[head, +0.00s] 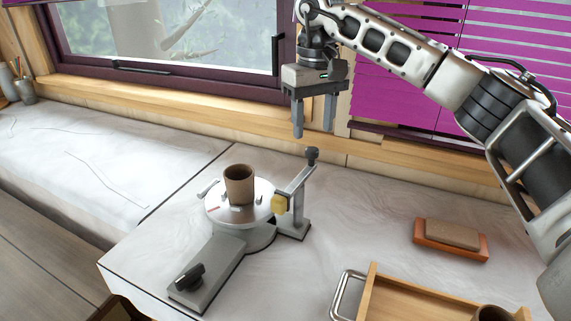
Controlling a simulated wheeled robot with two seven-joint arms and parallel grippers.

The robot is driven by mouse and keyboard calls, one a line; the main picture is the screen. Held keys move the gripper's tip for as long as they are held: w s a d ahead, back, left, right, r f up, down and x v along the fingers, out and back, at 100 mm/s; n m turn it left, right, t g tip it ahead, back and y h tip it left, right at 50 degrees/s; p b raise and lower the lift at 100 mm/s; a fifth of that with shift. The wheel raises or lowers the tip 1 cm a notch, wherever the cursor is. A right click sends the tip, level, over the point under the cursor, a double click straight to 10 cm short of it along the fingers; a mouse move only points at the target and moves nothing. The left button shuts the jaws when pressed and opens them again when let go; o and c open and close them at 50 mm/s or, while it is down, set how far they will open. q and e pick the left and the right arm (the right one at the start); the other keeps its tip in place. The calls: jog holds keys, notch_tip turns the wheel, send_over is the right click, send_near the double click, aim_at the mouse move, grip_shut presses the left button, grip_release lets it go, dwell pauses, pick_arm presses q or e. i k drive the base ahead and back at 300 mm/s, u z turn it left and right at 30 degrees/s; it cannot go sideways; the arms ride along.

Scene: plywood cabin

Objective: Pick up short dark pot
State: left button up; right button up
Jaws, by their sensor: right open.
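A short brown pot (239,186) stands upright on the round pale plate (222,213) of a grey turntable device. A second dark brown pot (492,314) shows only its top at the bottom edge, in a wooden tray; the frame cuts off the rest. I cannot tell for certain which one is the short dark pot. My right gripper (313,122) points down, open and empty, above and to the right of the pot on the plate and apart from it. My left gripper is not in view.
A wooden tray (400,296) with a metal handle is at lower right. A brown block sits on an orange base (450,248). A window is behind.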

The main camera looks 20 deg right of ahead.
aim_at(239, 178)
jog(key=k, duration=1)
